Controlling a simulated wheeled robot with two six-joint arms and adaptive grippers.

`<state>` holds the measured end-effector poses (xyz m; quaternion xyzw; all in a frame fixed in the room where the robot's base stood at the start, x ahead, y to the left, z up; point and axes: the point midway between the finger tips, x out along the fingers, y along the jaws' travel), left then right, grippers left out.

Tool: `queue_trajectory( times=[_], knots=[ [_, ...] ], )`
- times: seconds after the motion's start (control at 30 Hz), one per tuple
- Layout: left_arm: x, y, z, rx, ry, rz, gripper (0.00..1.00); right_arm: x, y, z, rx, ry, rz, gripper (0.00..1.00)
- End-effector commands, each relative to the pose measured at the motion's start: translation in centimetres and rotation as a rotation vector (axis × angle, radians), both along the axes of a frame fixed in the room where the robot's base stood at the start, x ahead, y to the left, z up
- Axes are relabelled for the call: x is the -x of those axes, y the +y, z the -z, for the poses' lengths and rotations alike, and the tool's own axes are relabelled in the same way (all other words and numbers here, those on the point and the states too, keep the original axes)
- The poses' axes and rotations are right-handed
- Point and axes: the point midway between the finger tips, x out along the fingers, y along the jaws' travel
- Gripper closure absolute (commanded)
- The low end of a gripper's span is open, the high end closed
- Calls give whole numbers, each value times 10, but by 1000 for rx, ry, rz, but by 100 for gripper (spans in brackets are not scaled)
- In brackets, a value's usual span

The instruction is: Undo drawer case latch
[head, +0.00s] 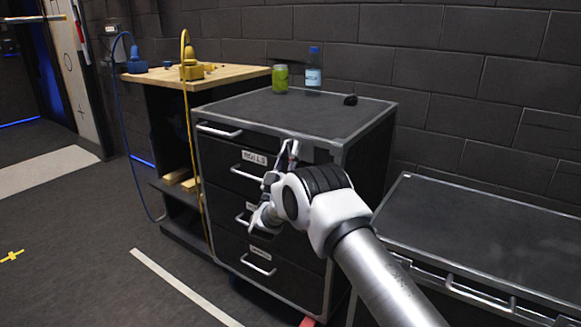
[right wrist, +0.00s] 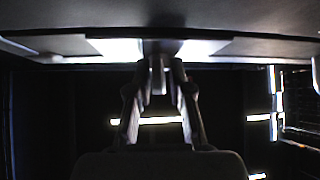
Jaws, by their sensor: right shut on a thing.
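The drawer case (head: 325,245) is dark with grey metal edges and a stack of drawers with bar handles and white labels. My right gripper (head: 290,148) reaches the upper front of the case, just under its top edge and right of the top handle (head: 219,131). In the right wrist view its fingers (right wrist: 158,72) are closed on a small grey piece (right wrist: 157,84) below the case's edge. This piece appears to be the latch, mostly hidden by the fingers. The drawers look shut. My left gripper is not in view.
On the case top (head: 250,108) stand a green jar (head: 280,79), a blue-capped bottle (head: 313,72) and a small black object (head: 350,99). A wooden-topped bench (head: 225,76) is at left. A low dark cabinet (head: 480,235) is at right. The floor at left is mostly clear.

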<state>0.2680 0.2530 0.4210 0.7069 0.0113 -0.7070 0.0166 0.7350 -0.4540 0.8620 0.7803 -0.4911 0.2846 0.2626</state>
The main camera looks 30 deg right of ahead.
Motion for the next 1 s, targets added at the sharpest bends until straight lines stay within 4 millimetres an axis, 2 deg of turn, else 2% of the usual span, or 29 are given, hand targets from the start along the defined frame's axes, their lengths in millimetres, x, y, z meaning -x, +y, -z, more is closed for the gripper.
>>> queue_trajectory(
  times=[0.03, 0.23, 0.8, 0.83, 0.87, 1.0],
  knots=[
    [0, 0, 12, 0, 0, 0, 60, 0, 1, 8, -10, -22, 0, 100],
    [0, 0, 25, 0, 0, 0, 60, 0, 0, 6, -42, -97, 1, 100],
    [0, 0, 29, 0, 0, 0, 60, 0, 0, 2, -58, -131, 1, 100],
    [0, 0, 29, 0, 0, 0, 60, 0, 0, 2, -58, -131, 1, 77],
    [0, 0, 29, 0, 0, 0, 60, 0, 0, 2, -58, -131, 1, 67],
    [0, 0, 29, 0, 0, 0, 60, 0, 0, 1, -57, -132, 1, 67]
  ],
)
